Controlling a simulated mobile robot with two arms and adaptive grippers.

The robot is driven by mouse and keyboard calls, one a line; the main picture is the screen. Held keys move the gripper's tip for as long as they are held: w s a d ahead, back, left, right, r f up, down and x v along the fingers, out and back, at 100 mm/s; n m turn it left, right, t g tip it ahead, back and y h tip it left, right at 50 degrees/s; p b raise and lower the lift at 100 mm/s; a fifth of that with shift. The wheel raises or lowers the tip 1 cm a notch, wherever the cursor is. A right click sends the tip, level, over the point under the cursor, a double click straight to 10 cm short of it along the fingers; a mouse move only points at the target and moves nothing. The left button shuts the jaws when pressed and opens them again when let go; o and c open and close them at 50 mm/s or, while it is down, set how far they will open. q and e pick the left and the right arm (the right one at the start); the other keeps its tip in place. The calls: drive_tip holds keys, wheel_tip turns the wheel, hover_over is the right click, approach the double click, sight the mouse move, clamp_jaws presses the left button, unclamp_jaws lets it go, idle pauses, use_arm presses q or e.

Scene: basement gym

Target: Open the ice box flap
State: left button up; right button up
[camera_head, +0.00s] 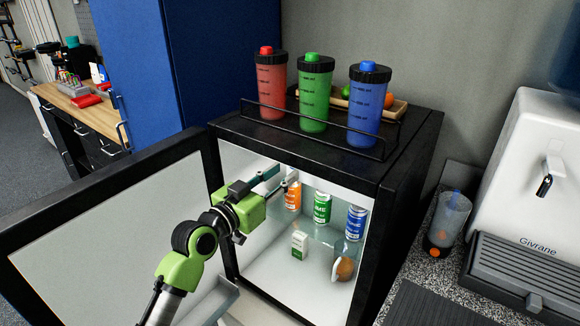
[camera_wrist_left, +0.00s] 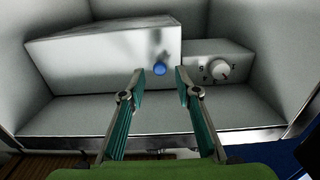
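The ice box flap (camera_wrist_left: 100,62) looks like a pale panel with a round blue button (camera_wrist_left: 160,69) near its right end, in the left wrist view. It appears closed. A dial (camera_wrist_left: 219,69) sits on a smaller box to its right. My left gripper (camera_wrist_left: 161,76) is open and empty, its two fingers apart and pointing toward the button. In the head view the left gripper (camera_head: 281,178) reaches into the upper part of the open fridge (camera_head: 228,180). The ice box is hidden there by the fridge top. My right gripper is not in view.
The fridge door (camera_head: 110,240) stands open to the left, beside my left arm. Orange, green and blue cans (camera_head: 322,208) stand on the glass shelf, right of the gripper. A small carton (camera_head: 299,244) is below. Red, green and blue shakers (camera_head: 315,95) stand on top.

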sight(289, 169)
use_arm(q)
drive_tip(key=shift+x, duration=1.9)
clamp_jaws()
drive_tip(key=shift+s, duration=0.1)
